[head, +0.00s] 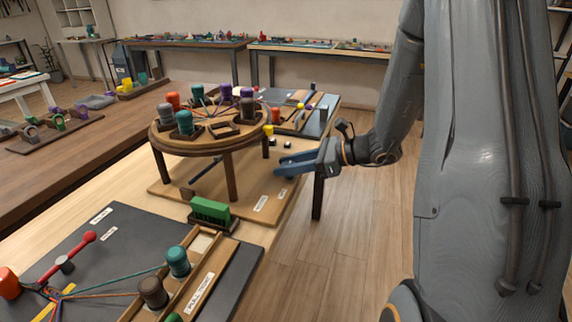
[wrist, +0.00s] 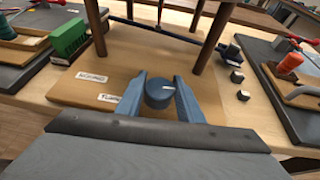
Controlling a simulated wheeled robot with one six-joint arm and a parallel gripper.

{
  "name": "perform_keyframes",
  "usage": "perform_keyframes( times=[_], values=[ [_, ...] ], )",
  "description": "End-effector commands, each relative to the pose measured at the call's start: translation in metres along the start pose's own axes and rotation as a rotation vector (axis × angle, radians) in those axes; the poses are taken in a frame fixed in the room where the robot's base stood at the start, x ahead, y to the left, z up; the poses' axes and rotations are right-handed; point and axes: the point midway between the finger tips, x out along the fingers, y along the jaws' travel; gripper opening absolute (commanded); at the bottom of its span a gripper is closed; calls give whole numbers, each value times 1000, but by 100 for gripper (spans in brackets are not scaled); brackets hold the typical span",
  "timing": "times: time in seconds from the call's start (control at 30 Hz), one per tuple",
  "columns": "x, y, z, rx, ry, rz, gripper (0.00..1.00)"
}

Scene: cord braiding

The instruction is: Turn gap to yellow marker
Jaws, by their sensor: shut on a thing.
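A round wooden braiding stand (head: 206,151) on dark legs fills the middle of the head view. Several coloured bobbins sit around its top, including a teal one (head: 184,122) at the front left. An empty square slot, the gap (head: 223,129), faces the front. The yellow marker (head: 268,129) is at the right rim, to the right of the gap. My gripper (head: 292,163) is low beside the stand's right side. In the wrist view, my gripper (wrist: 160,96) is shut on a round blue knob (wrist: 159,92) with a pale line on its top. The wrist view does not show the stand's top.
A green brush-like block (head: 210,210) stands in front of the stand, also at left in the wrist view (wrist: 68,37). Dark stand legs (wrist: 215,37) rise just beyond the knob. Small dark cubes (wrist: 237,77) lie to the right. Labels lie on the wooden base (wrist: 70,93).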

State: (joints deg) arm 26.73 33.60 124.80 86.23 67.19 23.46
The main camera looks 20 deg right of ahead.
Motion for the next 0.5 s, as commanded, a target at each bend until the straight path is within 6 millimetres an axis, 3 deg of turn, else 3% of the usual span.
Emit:
perform_keyframes(
  times=[0.5],
  values=[
    [-3, -4, 0, -160, 1, 376, 11]
  ],
)
